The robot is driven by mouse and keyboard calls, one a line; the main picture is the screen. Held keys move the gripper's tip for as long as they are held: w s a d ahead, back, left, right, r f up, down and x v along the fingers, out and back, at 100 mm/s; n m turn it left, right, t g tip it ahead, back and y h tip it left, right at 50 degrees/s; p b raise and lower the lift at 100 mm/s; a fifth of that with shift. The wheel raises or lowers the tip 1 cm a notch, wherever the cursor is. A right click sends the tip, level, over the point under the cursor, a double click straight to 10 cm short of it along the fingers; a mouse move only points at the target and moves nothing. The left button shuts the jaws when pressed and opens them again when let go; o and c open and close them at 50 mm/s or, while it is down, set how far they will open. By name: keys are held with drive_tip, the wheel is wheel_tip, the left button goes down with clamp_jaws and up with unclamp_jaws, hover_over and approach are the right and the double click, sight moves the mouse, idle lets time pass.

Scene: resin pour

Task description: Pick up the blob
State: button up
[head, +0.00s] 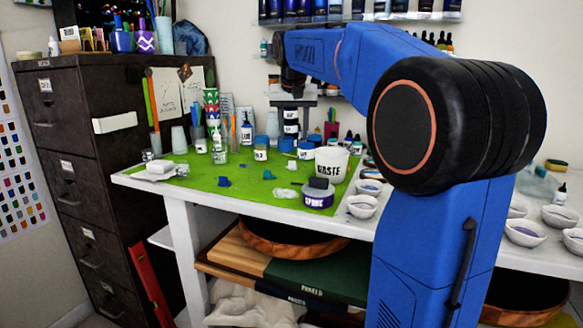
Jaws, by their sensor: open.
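Several small blobs lie on the green mat (205,189). Which one the task means I cannot tell. My gripper (292,118) hangs above the back of the mat, apart from the blobs. It is open; dark labelled containers behind it blur its fingertips. I see nothing held.
A white WASTE cup (331,164) and a purple-labelled SPARE tub (318,195) stand at the mat's right. Bottles and jars crowd the back. A white cloth-like item (159,168) lies at the left. White bowls (362,206) stand right. The mat's front left is mostly clear.

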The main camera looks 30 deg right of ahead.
hover_over(292, 163)
drive_tip(key=s, duration=0.3)
drive_tip(key=f, duration=0.3)
drive_tip(key=a+f, duration=0.1)
drive_tip(key=f, duration=0.1)
drive_tip(key=shift+w+f, duration=0.2)
drive_tip(key=shift+f, duration=0.15)
drive_tip(key=shift+x, duration=2.6)
drive_tip(key=shift+a, duration=0.2)
drive_tip(key=shift+c, duration=0.6)
clamp_jaws()
